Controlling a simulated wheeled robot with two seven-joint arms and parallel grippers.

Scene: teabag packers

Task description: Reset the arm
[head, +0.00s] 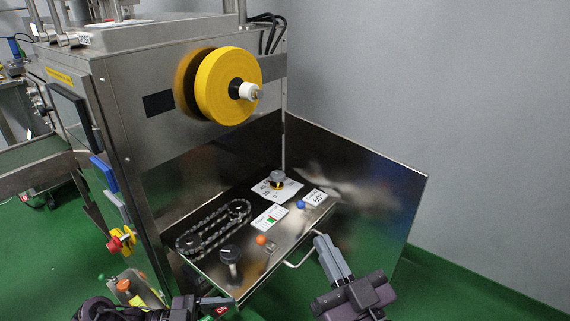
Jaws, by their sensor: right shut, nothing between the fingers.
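My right gripper (326,243) comes in from the bottom right. Its grey fingers are together and empty, pointing up beside the bent metal handle (300,252) on the front of the machine's shelf. I cannot tell whether they touch the handle. My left gripper (190,304) is dark and partly cut off at the bottom edge, below the shelf's front left corner. Its fingers do not show clearly.
The steel machine (130,130) carries a yellow roll (222,85). Its shelf holds a chain (213,228), a black knob (231,254), an orange button (261,240), a blue button (301,204) and labels. A steel panel (370,190) stands at the right. Green floor (450,285) is open beyond it.

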